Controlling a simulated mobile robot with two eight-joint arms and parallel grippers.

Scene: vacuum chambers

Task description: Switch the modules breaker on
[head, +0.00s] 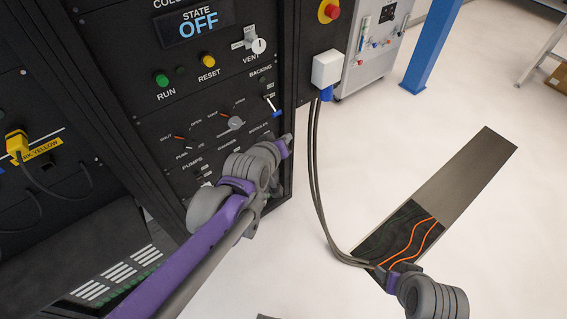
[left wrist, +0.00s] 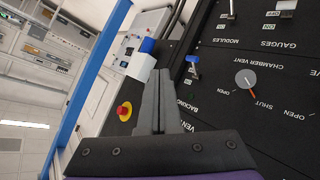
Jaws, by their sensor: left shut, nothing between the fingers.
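The modules breaker (left wrist: 231,9) shows in the left wrist view at the top edge, partly cut off, above its MODULES label. In the head view my left arm hides that breaker, and only part of its label shows beside the gripper. My left gripper (head: 288,138) is shut and empty, in front of the panel's lower right edge. In the left wrist view its fingers (left wrist: 158,82) are together, apart from the modules breaker, which lies up and to the right. My right gripper (head: 381,272) is at the lower right of the head view, over the floor, its jaws too small to read.
A blue-handled backing switch (left wrist: 192,62) sits between my left fingers and the modules breaker in the wrist view. The gauges breaker (left wrist: 286,6) is next to the modules one. A white box (head: 327,69) with hanging cables and a red emergency button (head: 331,10) flank the panel.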

